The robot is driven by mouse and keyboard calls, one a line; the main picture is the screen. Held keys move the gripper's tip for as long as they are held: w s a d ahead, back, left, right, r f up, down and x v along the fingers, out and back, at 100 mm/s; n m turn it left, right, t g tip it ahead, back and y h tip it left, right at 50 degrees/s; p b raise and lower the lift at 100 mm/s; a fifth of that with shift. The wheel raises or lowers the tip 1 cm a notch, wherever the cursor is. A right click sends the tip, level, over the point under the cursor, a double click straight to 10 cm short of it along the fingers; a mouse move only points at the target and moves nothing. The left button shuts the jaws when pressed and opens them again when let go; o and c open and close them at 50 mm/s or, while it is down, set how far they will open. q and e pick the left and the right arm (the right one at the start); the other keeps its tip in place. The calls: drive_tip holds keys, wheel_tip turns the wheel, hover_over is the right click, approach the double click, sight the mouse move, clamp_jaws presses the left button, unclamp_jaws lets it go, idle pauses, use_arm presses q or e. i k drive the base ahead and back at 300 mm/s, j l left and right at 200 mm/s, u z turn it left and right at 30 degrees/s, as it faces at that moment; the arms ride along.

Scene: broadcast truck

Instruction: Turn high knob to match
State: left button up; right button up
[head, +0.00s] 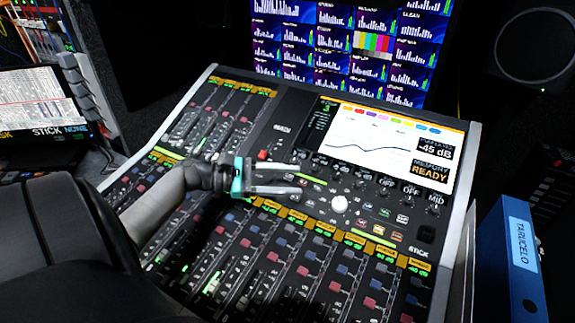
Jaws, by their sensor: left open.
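A row of small dark knobs (387,181) sits on the mixing console (463,190) just below its screen. Small labels stand by the knobs; some read OFF and the rightmost reads MID. I cannot tell which knob is the high one or where its pointer sits. My left gripper (300,178) is open and empty over the middle of the console, left of and a little below the knob row. Its two fingers point right and are apart from the row. My right gripper is not in view.
The lit console screen (365,143) shows a curve, "-45 dB" and "MEMORY READY". Faders fill the console front. A wall of monitors (350,45) stands behind; a blue binder (512,265) stands at right.

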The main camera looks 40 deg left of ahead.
sight(358, 184)
drive_tip(key=k, duration=1.5)
